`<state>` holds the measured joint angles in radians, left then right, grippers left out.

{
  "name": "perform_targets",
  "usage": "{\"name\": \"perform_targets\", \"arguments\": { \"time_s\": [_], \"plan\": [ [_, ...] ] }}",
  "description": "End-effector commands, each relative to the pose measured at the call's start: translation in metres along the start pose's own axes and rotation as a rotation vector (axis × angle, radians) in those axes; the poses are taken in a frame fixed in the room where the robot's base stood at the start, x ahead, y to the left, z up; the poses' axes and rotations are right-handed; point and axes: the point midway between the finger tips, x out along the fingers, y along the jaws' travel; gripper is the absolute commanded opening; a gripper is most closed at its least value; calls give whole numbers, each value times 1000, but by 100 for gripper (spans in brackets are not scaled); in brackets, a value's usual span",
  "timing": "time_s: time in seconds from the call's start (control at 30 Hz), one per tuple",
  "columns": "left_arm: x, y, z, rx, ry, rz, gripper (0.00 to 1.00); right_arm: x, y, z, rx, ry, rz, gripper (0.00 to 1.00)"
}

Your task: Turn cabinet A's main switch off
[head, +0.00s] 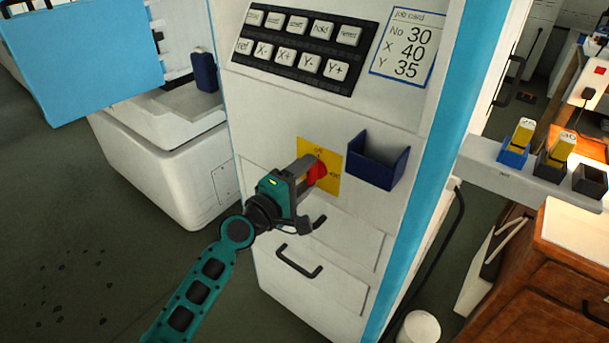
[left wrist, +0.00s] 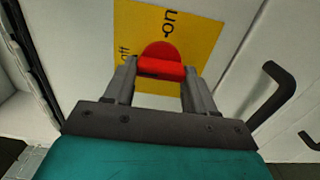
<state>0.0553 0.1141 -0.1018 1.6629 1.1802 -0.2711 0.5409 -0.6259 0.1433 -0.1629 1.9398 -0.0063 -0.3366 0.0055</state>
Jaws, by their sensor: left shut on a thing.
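The main switch is a red knob (head: 317,172) on a yellow plate (head: 330,160) on the white cabinet's front (head: 290,125). My left gripper (head: 305,177) reaches it from the lower left and is shut on the knob. In the left wrist view the red knob (left wrist: 161,62) sits between the two fingers, in front of the yellow plate (left wrist: 205,40). The word "on" shows above the knob there, and "off" is partly hidden at the left. The fingers hide part of the knob, so I cannot tell which mark it points to. My right gripper is not in view.
A dark blue open box (head: 378,160) is fixed just right of the plate. A black drawer handle (head: 299,262) sticks out below my gripper. A key panel (head: 297,45) and a job card (head: 402,45) are above. Open floor (head: 60,220) lies at the left.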

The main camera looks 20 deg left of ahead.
Motion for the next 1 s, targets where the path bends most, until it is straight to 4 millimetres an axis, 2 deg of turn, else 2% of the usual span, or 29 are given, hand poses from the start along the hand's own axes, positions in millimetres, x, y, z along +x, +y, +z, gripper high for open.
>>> {"name": "perform_targets", "arguments": {
  "time_s": [0.03,0.07,0.3,0.67,0.77,1.0],
  "plan": [
    [0,0,0,-7,1,1,25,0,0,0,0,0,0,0],
    [0,0,0,-7,1,1,56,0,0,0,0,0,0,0],
    [0,0,0,-4,0,1,79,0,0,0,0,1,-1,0],
    [-6,-1,0,-1,0,-1,81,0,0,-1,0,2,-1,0],
    [-18,-1,0,0,1,-2,81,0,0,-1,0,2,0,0],
    [-68,-3,0,0,-1,-4,81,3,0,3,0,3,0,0]
  ]
}}
